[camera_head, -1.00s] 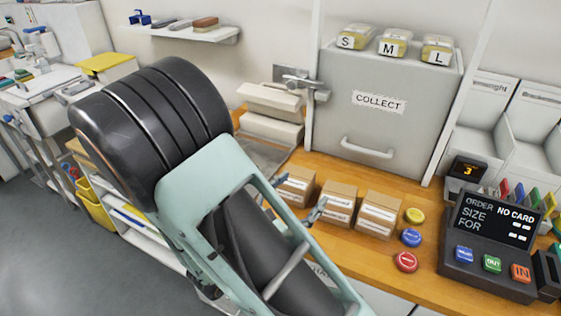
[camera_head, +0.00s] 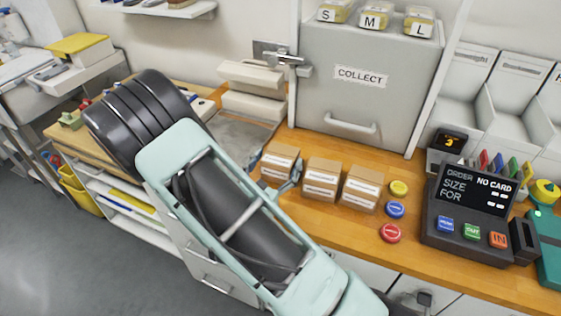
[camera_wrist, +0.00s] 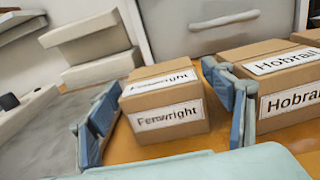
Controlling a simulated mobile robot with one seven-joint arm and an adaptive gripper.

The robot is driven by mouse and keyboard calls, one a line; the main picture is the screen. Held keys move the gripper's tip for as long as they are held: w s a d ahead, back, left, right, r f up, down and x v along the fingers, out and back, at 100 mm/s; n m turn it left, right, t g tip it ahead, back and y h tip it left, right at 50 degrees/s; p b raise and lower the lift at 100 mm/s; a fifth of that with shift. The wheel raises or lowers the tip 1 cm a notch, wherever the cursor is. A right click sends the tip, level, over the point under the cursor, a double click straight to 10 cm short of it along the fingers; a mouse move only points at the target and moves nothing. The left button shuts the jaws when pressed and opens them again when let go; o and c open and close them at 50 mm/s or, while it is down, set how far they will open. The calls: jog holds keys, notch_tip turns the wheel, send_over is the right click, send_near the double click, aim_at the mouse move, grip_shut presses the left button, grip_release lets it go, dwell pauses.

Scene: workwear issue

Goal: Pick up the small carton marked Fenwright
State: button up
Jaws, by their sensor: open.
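The small brown carton marked Fenwright (camera_wrist: 168,118) stands upright in the middle of the wrist view, with white labels on its top and front. In the head view it is the leftmost carton (camera_head: 281,160) of a row of three on the wooden counter. My gripper (camera_wrist: 166,108) is open, with one blue-grey finger left of the carton and the other right of it, in the gap before the Hobrail-labelled carton (camera_wrist: 285,85). The right finger looks very close to that neighbour; I cannot tell whether it touches. In the head view my arm hides the left finger.
The third carton (camera_head: 361,187) stands right of the middle one. Yellow, blue and red buttons (camera_head: 396,209) and an order terminal (camera_head: 470,215) are further right. The grey COLLECT cabinet (camera_head: 365,100) stands behind the cartons, with pale stacked blocks (camera_head: 252,90) behind left.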

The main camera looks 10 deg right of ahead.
jog(key=shift+x, duration=1.25)
jog(key=c, duration=1.1)
jog(key=shift+r, duration=0.1)
